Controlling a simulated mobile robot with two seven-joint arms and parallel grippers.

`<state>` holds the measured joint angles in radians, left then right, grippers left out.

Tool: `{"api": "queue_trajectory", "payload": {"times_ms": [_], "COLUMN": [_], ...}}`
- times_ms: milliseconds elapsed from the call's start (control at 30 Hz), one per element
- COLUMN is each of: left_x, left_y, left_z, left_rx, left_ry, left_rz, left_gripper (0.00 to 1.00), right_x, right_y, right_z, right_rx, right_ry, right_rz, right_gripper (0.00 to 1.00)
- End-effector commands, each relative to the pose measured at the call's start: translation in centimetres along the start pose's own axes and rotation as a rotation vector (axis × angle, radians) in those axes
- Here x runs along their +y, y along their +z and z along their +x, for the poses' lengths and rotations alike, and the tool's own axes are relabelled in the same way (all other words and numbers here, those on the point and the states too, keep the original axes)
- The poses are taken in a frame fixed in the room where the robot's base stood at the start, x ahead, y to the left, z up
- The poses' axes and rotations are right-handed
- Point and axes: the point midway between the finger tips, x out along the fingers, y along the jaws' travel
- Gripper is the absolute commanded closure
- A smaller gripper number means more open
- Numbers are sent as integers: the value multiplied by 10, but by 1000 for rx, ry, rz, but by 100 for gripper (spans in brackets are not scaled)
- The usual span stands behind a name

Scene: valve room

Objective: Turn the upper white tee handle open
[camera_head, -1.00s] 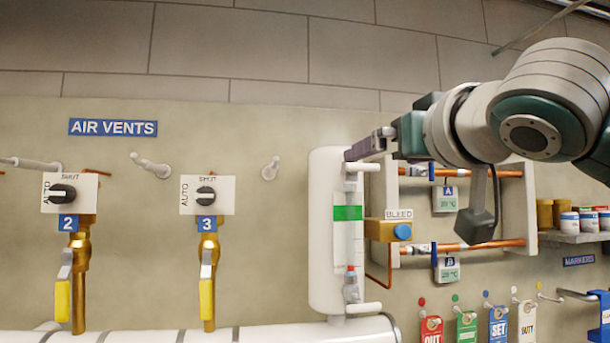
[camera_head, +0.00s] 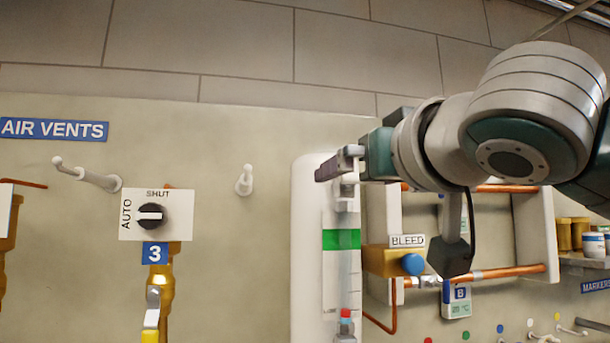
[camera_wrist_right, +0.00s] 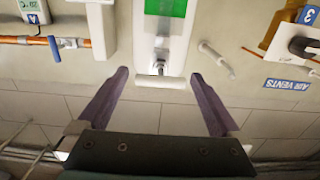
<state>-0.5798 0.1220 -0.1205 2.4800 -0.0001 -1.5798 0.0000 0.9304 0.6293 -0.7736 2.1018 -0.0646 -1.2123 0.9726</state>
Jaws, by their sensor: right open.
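The upper white tee handle (camera_wrist_right: 160,82) is a short white bar on a metal valve at the end of the sight glass with the green band (camera_wrist_right: 165,8). In the wrist view it lies crosswise between the fingers of my right gripper (camera_wrist_right: 159,74), near their tips, with gaps on both sides. The fingers are open and hold nothing. In the head view my right gripper (camera_head: 330,169) is in front of the top of the white gauge column (camera_head: 306,230) and mostly hides the handle. My left gripper is not in view.
A brass bleed block (camera_head: 388,261) with a blue knob (camera_head: 413,264) and copper pipes (camera_head: 497,273) are right of the column. A white peg (camera_head: 244,181) and vent 3's switch plate (camera_head: 156,215) are on the left. The wall between is clear.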

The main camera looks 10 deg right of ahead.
Motion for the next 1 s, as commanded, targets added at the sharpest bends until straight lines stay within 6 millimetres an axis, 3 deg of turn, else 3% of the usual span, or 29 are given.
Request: {"api": "queue_trajectory", "payload": {"times_ms": [67,800,1000], "left_x": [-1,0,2], "left_y": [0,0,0], "left_z": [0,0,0], "left_rx": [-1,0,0], "left_ry": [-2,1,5], "left_rz": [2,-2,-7], "left_gripper": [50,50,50], "right_x": [0,0,0], "right_y": [0,0,0], "right_z": [0,0,0], "right_rx": [0,-1,-1], "right_ry": [0,1,1], "right_rz": [0,0,-11], "right_gripper": [2,86,86]}}
